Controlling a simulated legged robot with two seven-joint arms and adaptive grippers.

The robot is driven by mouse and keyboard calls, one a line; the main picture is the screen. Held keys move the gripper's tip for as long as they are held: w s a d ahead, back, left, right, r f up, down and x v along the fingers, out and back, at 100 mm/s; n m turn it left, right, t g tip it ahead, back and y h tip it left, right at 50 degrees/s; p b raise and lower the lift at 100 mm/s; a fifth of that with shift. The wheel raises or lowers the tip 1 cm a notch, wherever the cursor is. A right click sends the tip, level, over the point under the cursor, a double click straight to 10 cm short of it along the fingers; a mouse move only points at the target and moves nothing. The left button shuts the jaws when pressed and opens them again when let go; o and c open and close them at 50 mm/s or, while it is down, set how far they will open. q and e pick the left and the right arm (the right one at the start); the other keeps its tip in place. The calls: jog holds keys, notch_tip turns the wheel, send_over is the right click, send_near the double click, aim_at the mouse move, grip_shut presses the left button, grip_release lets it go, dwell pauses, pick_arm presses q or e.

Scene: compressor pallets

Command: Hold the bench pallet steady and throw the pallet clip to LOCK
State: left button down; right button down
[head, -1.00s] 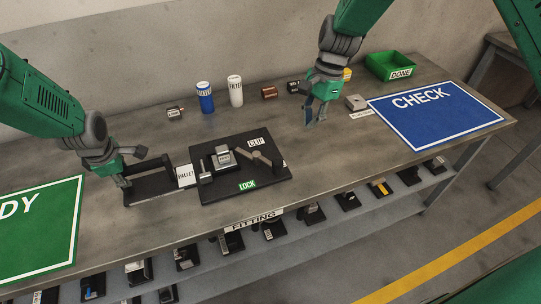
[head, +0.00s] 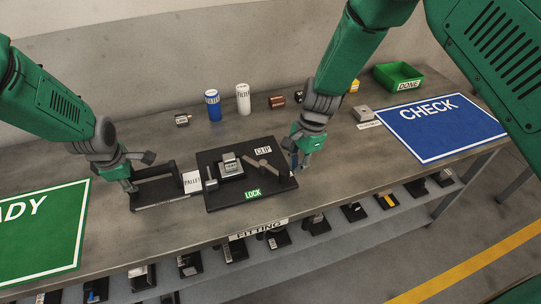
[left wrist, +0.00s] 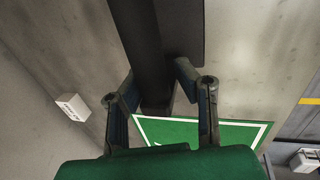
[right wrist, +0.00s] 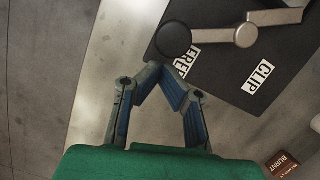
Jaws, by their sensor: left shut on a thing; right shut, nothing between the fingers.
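The bench pallet, a black plate (head: 225,197), lies on the bench with a black handle frame (head: 160,205) at its left and a PALLET tag between. My left gripper (head: 132,188) is shut on the handle frame's left side; the left wrist view shows its fingers (left wrist: 160,105) around a dark bar. The pallet clip, a grey lever (head: 262,168) with a dark round knob, sits on the plate between the CLIP label (head: 263,150) and the LOCK label (head: 253,194). My right gripper (head: 299,165) is shut and empty at the plate's right edge; its fingertips (right wrist: 160,72) meet near the plate.
A small block (head: 230,165) is mounted on the plate. Blue (head: 212,106) and white (head: 243,99) cylinders stand behind. A blue CHECK mat (head: 440,128) and green DONE bin (head: 398,76) are at right, a green mat (head: 40,225) at left. The bench front stays clear.

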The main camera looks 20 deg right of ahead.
jog(key=shift+a, duration=0.2)
pick_arm(q)
jog(key=shift+d, duration=0.1)
pick_arm(e)
jog(key=shift+s+a+m, duration=0.45)
jog(key=shift+m, duration=0.25)
jog(key=shift+s+a+m+t, duration=0.4)
jog(key=shift+s+a+m, duration=0.15)
jog(key=shift+m, duration=0.35)
jog(key=a+m, duration=0.1)
jog(key=s+a+m, duration=0.1)
jog(key=m, duration=0.1)
jog(key=shift+a+t, duration=0.3)
jog(key=shift+t, duration=0.1)
jog(key=a+m, duration=0.1)
jog(key=m, duration=0.1)
jog(key=a+m+t, duration=0.1)
jog(key=a+m, duration=0.1)
jog(key=shift+s, duration=0.1)
jog(key=shift+a+m+h, duration=0.3)
jog(key=shift+a+m, duration=0.1)
jog(key=shift+a, duration=0.35)
